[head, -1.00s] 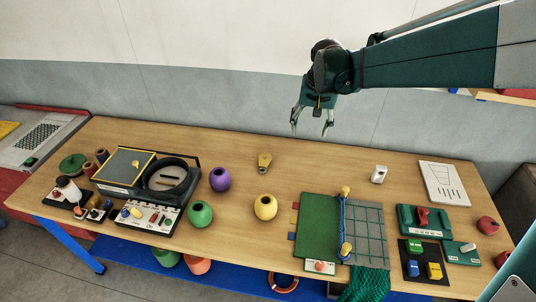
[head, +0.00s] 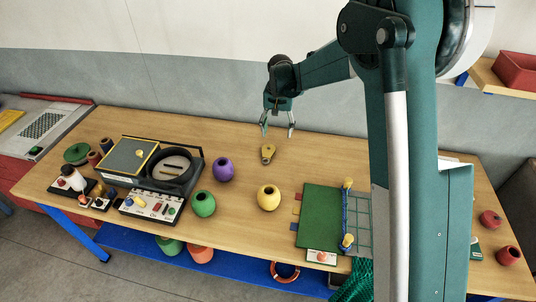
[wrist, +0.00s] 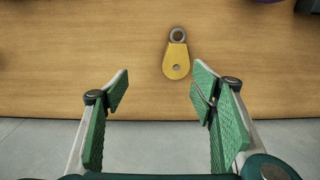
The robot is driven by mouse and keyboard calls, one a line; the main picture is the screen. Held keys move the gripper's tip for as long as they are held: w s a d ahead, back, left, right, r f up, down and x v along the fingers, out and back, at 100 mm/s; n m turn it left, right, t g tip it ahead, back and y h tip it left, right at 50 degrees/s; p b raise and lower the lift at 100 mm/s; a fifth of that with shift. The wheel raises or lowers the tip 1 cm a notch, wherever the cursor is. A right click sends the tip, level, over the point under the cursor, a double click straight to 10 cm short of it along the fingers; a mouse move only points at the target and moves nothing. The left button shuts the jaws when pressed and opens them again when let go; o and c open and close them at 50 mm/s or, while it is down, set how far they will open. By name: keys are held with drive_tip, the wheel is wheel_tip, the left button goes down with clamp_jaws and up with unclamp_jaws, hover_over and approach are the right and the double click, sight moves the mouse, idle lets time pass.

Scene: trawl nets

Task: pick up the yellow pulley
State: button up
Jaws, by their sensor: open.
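The yellow pulley (head: 268,153) lies flat on the wooden table (head: 330,155) near its back edge. It has a yellow teardrop body and a grey ring at one end. In the wrist view the pulley (wrist: 176,60) lies ahead of my gripper, in line with the gap but nearer the right finger, with its ring pointing away. My gripper (head: 277,132) is open and empty above the table's back edge, apart from the pulley. In the wrist view both green-padded fingers of my gripper (wrist: 160,85) are spread wide.
A purple float (head: 223,168), a green float (head: 203,204) and a yellow float (head: 269,197) stand in front of the pulley. A black-rimmed machine (head: 186,190) is at left. A green mat (head: 319,215) lies at right. The table around the pulley is clear.

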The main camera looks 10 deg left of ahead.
hover_over(268, 151)
drive_tip(key=shift+g, duration=0.3)
wheel_tip(268, 151, down, 6)
drive_tip(key=shift+s, duration=0.1)
drive_tip(key=shift+f, duration=1.25)
drive_tip(key=shift+f, duration=2.6)
drive_tip(key=c, duration=1.1)
drive_tip(key=shift+c, duration=0.2)
